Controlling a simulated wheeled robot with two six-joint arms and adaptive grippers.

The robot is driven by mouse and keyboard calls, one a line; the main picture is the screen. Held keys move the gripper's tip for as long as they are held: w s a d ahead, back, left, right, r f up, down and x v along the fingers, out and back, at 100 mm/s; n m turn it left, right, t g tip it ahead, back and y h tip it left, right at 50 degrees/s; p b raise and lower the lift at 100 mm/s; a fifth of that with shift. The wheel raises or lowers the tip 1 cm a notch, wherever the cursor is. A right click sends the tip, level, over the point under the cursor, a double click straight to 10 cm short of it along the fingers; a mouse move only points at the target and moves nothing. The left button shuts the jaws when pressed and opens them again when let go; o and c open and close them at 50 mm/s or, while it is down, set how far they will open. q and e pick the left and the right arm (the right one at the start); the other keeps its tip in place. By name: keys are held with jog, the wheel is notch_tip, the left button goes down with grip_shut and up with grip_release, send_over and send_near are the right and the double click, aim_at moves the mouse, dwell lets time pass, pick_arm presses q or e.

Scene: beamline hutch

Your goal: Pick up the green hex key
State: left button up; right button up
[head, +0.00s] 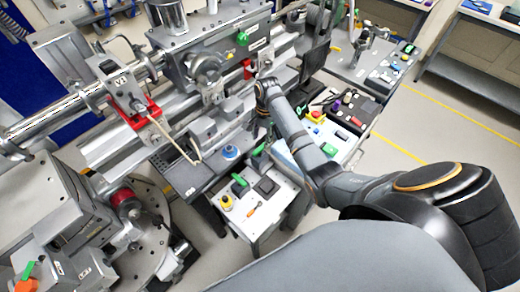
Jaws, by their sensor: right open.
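A small green item (240,181), which may be the green hex key, lies on the white-topped cart below the machine. At this size I cannot make out its exact shape. My right arm reaches in from the right and bends at the wrist beside the machine. My right gripper (262,143) hangs from that wrist, open, above the back edge of the cart. It is apart from the green item, a little up and right of it. Its fingers are small and partly hidden by my arm. My left gripper is not in view.
The cart also holds a dark square block (266,186), a yellow-and-black knob (226,202) and an orange-handled tool (255,208). A blue round knob (230,152) sits on the machine's ledge. A second tray (316,157) stands right, behind my forearm. The machine fills the left.

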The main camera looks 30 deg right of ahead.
aim_at(260, 149)
jog(key=shift+a+f, duration=0.15)
jog(key=shift+f, duration=0.45)
jog(key=shift+w+f, duration=0.3)
jog(key=shift+f, duration=0.1)
jog(key=f, duration=0.1)
jog(key=s+f+p, duration=0.1)
jog(key=f, duration=0.2)
jog(key=shift+s+a+f, duration=0.15)
jog(key=shift+s+a, duration=0.1)
jog(key=shift+a, duration=0.1)
jog(key=shift+w+f, duration=0.15)
jog(key=shift+f, duration=0.15)
grip_shut()
